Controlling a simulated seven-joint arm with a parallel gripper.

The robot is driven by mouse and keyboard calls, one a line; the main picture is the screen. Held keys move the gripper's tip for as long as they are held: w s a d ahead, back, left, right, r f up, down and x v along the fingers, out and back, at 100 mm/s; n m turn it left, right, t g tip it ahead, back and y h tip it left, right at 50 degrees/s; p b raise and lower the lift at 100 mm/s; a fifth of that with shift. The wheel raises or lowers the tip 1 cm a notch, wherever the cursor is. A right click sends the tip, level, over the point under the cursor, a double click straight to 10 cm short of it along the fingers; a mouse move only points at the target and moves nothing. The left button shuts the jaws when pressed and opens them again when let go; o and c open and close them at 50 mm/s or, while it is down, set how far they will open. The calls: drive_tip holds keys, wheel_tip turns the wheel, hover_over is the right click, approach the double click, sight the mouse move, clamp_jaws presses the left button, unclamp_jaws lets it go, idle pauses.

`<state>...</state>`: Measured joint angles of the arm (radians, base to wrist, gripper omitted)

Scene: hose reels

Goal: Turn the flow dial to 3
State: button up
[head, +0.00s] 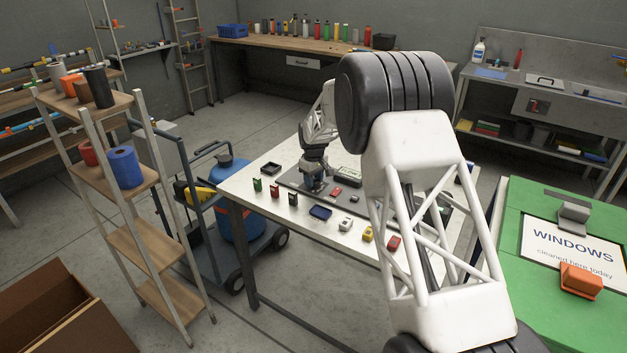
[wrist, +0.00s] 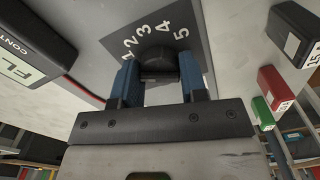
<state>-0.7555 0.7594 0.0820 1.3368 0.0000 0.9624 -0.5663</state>
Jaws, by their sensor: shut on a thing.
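The flow dial is a dark round knob (wrist: 158,60) on a grey plate (wrist: 112,42) with the white numbers 1 to 5 in an arc around it. My gripper (wrist: 160,76) has its two blue fingers on either side of the knob, shut on it. No pointer mark on the knob is clear, so I cannot tell which number it is set to. In the head view my gripper (head: 313,184) is low over the white table (head: 262,180) and hides the dial. A dark box with a label starting "FL" (wrist: 22,62) is left of the dial in the wrist view.
Small coloured blocks, including a green one (head: 257,185) and a yellow one (head: 367,233), stand along the table's front. A green bench (head: 545,310) is at the right, a cart (head: 215,235) at the left.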

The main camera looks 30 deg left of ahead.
drive_tip(key=m, duration=0.6)
drive_tip(key=shift+m, duration=0.3)
drive_tip(key=m, duration=0.6)
drive_tip(key=shift+f, duration=0.1)
drive_tip(key=o, duration=0.9)
drive_tip(key=shift+r, duration=0.25)
drive_tip(key=shift+r, duration=3.75)
